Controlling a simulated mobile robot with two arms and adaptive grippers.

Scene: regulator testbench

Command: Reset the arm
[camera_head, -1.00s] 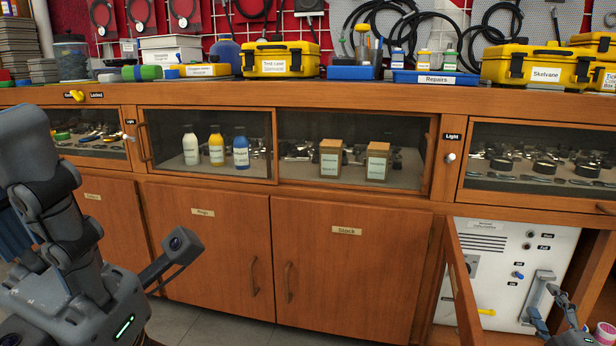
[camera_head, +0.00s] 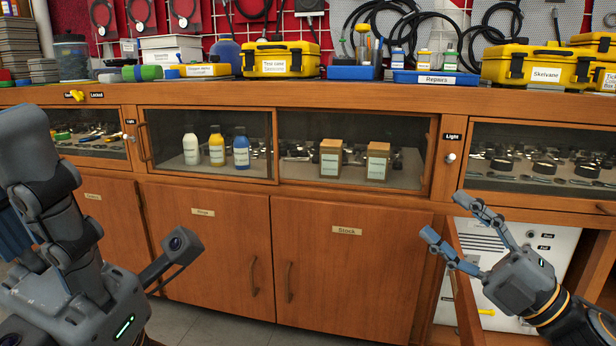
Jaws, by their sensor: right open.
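My right gripper (camera_head: 446,222) is open and empty at the lower right, its two fingers spread toward the upper left. It is in front of the open cabinet door and covers much of the white panel (camera_head: 560,243) inside. My left arm comes in from the left edge, bent; the fingers of my left gripper do not show. A dark camera-like part of mine sticks out beside it.
The wooden bench has closed cupboard doors (camera_head: 349,270) and glass display cases with bottles (camera_head: 217,150) and boxes (camera_head: 378,162). An open cabinet door (camera_head: 462,290) stands out at the lower right. Yellow cases (camera_head: 537,66) and blue trays (camera_head: 437,78) line the worktop.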

